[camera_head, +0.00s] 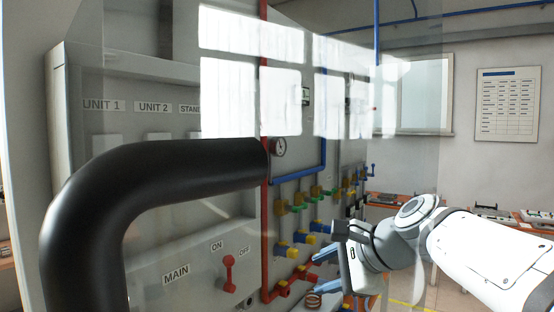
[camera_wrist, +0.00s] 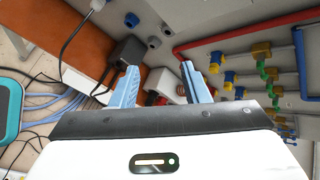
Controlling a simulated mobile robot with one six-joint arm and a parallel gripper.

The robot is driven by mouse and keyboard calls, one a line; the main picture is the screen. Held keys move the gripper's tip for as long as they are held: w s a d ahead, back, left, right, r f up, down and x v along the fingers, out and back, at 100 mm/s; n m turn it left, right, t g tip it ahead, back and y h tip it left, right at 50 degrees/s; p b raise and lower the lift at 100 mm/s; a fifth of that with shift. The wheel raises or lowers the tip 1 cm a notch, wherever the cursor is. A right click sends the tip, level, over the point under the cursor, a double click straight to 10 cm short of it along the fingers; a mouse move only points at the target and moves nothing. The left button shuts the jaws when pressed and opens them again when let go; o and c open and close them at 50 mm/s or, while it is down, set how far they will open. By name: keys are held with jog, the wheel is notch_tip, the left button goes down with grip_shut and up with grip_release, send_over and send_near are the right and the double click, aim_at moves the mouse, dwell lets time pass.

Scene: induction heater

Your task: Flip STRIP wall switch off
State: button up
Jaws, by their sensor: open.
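No label reading STRIP can be made out in either view. My gripper (camera_head: 318,272) is open at the lower right of the panel in the head view, in front of the lower valves. In the wrist view my gripper (camera_wrist: 160,68) has its two blue fingers spread. A white fitting with red parts (camera_wrist: 160,84) shows between and behind the fingers; I cannot tell whether it is the STRIP switch. A black plug or adapter box (camera_wrist: 128,50) is by the left finger. Nothing is clearly held.
A red MAIN lever (camera_head: 229,273) is on the panel's lower left. A thick black pipe (camera_head: 150,165) crosses the head view. Red pipes (camera_wrist: 255,33) and several yellow and blue valves (camera_wrist: 260,52) are right of the fingers. Cables (camera_wrist: 50,100) lie at left.

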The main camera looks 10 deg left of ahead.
jog(key=w+a+r+m+y, duration=0.4)
jog(key=a+r+m, duration=0.15)
jog(key=r, duration=0.45)
jog(key=w+a+r+m+y, duration=0.4)
jog(key=a+r, duration=0.2)
jog(key=r, duration=0.4)
jog(key=w+a+t+p, duration=0.1)
jog(key=w+a+p, duration=0.1)
jog(key=a, duration=0.4)
jog(key=shift+w+a+p, duration=0.3)
jog(key=shift+w+a, duration=0.1)
jog(key=shift+w, duration=0.05)
jog(key=shift+r, duration=0.1)
jog(key=shift+c, duration=0.3)
grip_shut()
